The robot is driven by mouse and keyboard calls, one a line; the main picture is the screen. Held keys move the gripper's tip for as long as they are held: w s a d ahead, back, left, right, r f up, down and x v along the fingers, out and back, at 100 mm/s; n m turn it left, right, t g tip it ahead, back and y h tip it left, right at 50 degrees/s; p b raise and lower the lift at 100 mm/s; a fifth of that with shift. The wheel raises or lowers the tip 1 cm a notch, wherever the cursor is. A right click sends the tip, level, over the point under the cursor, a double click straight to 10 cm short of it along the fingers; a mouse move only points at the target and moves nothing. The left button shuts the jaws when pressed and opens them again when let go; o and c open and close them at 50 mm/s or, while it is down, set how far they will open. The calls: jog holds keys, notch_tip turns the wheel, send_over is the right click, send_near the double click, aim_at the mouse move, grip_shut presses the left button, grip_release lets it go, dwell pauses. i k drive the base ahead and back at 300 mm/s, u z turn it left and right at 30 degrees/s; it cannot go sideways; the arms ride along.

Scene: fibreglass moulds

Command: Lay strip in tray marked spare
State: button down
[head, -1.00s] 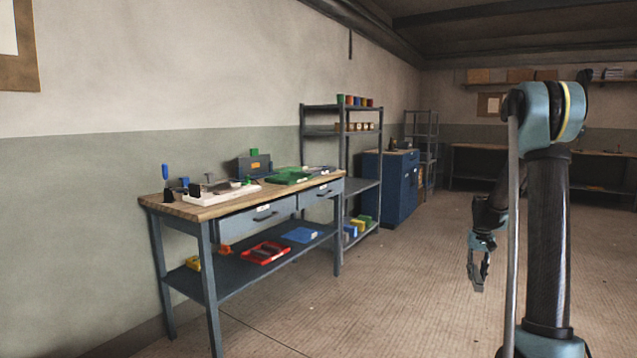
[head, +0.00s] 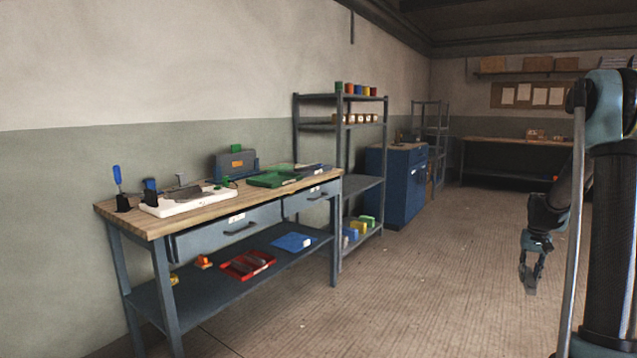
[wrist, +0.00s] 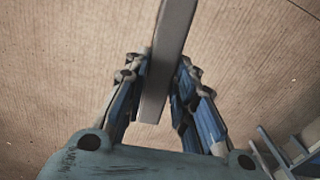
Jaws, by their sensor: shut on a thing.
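My gripper (head: 531,274) hangs at the right of the head view, over open floor and well apart from the bench. In the wrist view its fingers (wrist: 160,75) are shut on a flat grey strip (wrist: 172,45), which runs out past the top edge. A green tray (head: 270,180) lies on the bench top. A red tray (head: 238,272) with dark things in it and a blue tray (head: 295,242) lie on the lower shelf. Small pale labels show on the green and blue trays, too small to read.
The wooden-topped bench (head: 130,218) stands along the left wall. It also holds a white mould (head: 185,204), a grey block and a blue-handled tool. A metal rack (head: 340,180) and a blue cabinet (head: 398,200) stand beyond. The middle floor (head: 420,290) is clear.

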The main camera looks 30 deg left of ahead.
aim_at(269, 180)
jog(key=u, duration=0.2)
jog(key=i, duration=0.9)
jog(key=u, duration=0.5)
